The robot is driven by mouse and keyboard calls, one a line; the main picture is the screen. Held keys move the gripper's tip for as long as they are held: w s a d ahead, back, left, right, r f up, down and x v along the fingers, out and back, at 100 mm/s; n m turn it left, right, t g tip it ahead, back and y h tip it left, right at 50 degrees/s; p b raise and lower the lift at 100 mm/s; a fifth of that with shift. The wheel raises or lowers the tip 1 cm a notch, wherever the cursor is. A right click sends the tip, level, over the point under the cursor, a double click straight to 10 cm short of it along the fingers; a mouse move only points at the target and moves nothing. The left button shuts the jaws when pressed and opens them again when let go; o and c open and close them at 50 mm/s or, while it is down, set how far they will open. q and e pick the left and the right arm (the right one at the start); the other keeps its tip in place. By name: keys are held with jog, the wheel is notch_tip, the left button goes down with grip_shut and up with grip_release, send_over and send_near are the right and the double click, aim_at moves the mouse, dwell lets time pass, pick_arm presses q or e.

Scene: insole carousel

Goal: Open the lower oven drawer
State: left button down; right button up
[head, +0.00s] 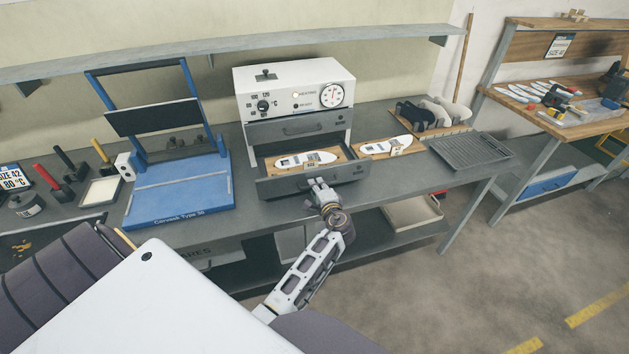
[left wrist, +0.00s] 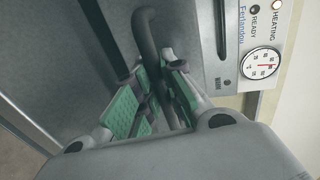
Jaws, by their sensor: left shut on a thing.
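The oven (head: 296,85) is a white box with a dial on the bench, with two grey drawers below it. The upper drawer (head: 298,131) is closed. The lower drawer (head: 275,187) stands pulled out, and a white insole (head: 305,159) on a wooden board lies in it. My left gripper (head: 318,187) is at the front of the lower drawer. In the left wrist view its green-padded fingers (left wrist: 158,98) are shut on the dark bar handle (left wrist: 146,38). The gripper hides most of this handle in the head view. My right gripper is not in view.
Right of the oven are another insole on a board (head: 386,147), a rack of dark and light shapes (head: 436,113) and a grey tray (head: 470,150). A blue press (head: 180,192) stands to the left. A shelf runs above, and open floor lies at the right.

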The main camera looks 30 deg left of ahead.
pick_arm(q)
jog(key=shift+s+d, duration=0.3)
jog(key=c, duration=1.8)
grip_release()
jog(key=shift+o, duration=0.2)
jog(key=v, duration=0.7)
jog(key=shift+s, duration=0.15)
